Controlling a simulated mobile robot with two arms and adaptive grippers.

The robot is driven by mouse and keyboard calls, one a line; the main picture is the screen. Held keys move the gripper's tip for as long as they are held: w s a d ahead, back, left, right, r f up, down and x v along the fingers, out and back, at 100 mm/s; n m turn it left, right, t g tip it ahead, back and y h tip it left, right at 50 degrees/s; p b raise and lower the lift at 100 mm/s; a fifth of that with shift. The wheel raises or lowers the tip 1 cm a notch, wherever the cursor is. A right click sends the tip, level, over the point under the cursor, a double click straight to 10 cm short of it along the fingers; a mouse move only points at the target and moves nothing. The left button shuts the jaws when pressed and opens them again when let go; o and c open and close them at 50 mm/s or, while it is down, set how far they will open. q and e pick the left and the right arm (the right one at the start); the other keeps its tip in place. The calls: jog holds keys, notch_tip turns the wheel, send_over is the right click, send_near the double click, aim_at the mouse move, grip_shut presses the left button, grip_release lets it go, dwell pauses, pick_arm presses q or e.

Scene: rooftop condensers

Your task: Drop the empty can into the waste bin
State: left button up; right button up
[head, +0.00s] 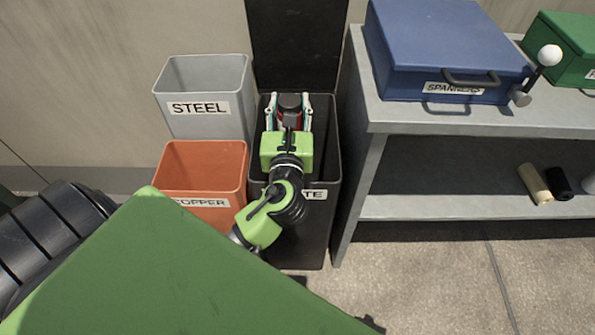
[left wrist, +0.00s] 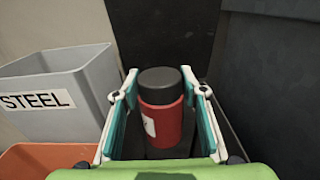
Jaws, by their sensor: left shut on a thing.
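The can (left wrist: 164,122) is red with a dark top and a pale label, and stands upright between the fingers in the left wrist view. It also shows in the head view (head: 290,107), partly hidden by my gripper. My left gripper (head: 289,112) is shut on the can and holds it over the mouth of the black waste bin (head: 320,222). The bin's label is partly covered by my arm, with only "TE" readable. Its dark lid (head: 298,45) stands raised behind the opening. My right gripper is not in view.
A grey bin marked STEEL (head: 205,90) and an orange bin marked COPPER (head: 204,172) stand left of the waste bin. A grey shelf bench (head: 440,120) is close on its right, bearing a blue SPANNERS box (head: 440,50) and a green box (head: 565,45).

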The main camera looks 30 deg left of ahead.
pick_arm(q)
jog(key=o, duration=1.2)
jog(key=v, duration=1.2)
jog(key=shift+s, duration=0.1)
